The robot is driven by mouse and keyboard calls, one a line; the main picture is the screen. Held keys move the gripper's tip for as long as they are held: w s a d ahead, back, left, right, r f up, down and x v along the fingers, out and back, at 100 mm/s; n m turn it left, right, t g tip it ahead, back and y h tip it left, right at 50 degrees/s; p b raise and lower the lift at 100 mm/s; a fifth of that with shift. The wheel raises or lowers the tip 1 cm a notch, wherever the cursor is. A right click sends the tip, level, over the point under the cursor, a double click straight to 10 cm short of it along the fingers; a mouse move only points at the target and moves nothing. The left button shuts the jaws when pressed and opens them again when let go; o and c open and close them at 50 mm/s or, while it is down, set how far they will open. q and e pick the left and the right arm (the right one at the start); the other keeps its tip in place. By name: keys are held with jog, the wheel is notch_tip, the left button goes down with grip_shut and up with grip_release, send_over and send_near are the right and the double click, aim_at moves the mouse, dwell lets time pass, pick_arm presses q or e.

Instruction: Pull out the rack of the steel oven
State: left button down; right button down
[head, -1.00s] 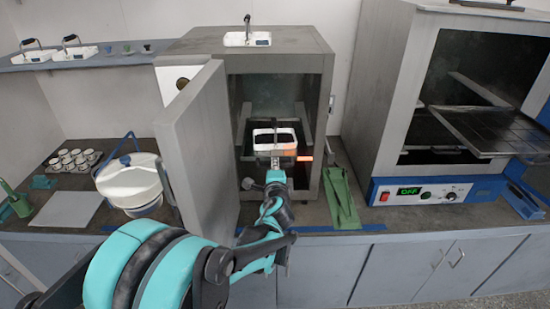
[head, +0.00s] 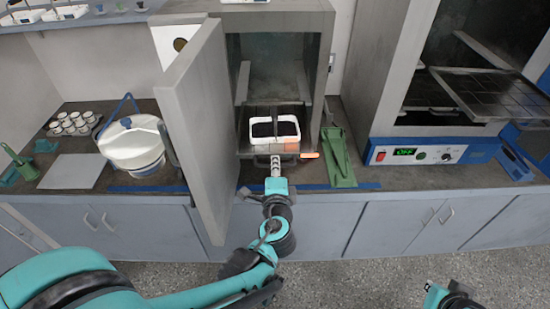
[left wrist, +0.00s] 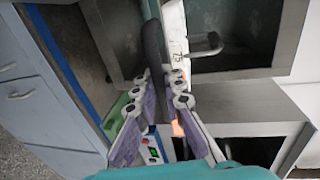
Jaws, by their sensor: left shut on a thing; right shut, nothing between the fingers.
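The steel oven (head: 325,90) stands open at the middle of the bench, its door (head: 195,130) swung to the left. My left gripper (head: 276,163) is at the rack's front. In the left wrist view its fingers (left wrist: 163,90) are closed around a dark bar (left wrist: 150,45) along the rack's front, beside a white surface marked 75. My right gripper (head: 452,298) is partly cut off at the lower right, low and away from the bench, and empty.
A green object (head: 338,160) lies just right of the oven. A second oven (head: 400,80) with a blue control panel stands further right, its own rack out. A white lidded pot (head: 133,150) stands left of the door. The floor before the bench is clear.

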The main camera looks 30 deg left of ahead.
pick_arm(q)
jog(key=c, duration=1.6)
grip_release()
jog(key=shift+v, duration=6.05)
notch_tip(320, 180, down, 8)
jog(key=s+n+g+h, duration=0.1)
jog(key=n+g+h, duration=0.3)
jog(key=n+g, duration=0.15)
jog(key=d+n+h, duration=0.2)
jog(key=n, duration=0.1)
jog(key=d+n+h+b, duration=0.1)
jog(key=d+n+h, duration=0.1)
jog(key=n, duration=0.1)
jog(key=shift+w+d+g, duration=0.2)
jog(key=shift+d+g, duration=0.05)
jog(key=shift+g, duration=0.1)
